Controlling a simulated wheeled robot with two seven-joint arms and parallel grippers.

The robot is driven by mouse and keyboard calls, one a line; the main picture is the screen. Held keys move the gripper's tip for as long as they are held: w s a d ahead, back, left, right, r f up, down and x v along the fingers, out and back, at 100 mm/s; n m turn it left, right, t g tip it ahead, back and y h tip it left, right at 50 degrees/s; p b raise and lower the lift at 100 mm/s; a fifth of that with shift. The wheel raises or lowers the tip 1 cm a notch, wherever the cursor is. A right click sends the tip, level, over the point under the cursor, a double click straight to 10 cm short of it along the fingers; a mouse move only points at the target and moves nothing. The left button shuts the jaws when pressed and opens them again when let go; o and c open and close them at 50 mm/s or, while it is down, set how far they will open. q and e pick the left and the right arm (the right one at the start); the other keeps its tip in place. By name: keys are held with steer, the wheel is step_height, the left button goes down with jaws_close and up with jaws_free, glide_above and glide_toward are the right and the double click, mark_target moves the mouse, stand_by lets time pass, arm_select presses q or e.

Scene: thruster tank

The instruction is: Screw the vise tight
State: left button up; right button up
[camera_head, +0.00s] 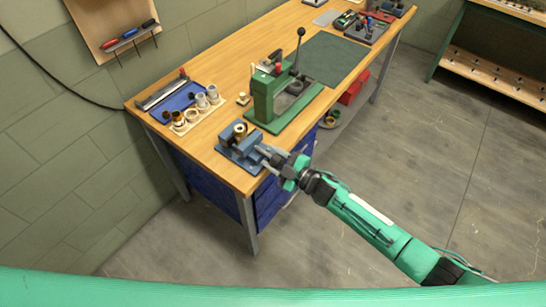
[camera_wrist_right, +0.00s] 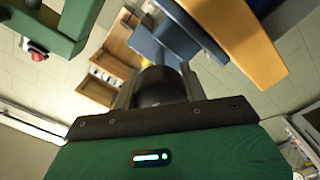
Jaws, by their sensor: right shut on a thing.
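The blue vise (camera_head: 236,143) is mounted at the near corner of the wooden workbench, with a brass-coloured round part (camera_head: 240,130) in its jaws. My right gripper (camera_head: 272,158) reaches in from the right and is shut at the vise's front, where the screw end is. In the right wrist view a dark round knob (camera_wrist_right: 160,87) sits between the fingers of my right gripper (camera_wrist_right: 158,92), with the blue vise (camera_wrist_right: 165,35) just beyond it. The fingers hide part of the knob. My left gripper is not in view.
A green press (camera_head: 272,100) with an upright lever stands on the workbench (camera_head: 215,65) right behind the vise. A tray of cylindrical parts (camera_head: 198,112) lies to the left. A red bin (camera_head: 354,88) sits below the bench. The floor at the right is open.

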steer(key=shift+f, duration=0.1)
steer(key=o, duration=1)
steer(key=shift+c, duration=0.2)
steer(key=shift+d, duration=0.1)
steer(key=shift+s+d, duration=0.2)
steer(key=shift+d, duration=0.05)
steer(key=b+v, duration=0.4)
steer(key=v, duration=0.9)
steer(key=shift+c, duration=0.4)
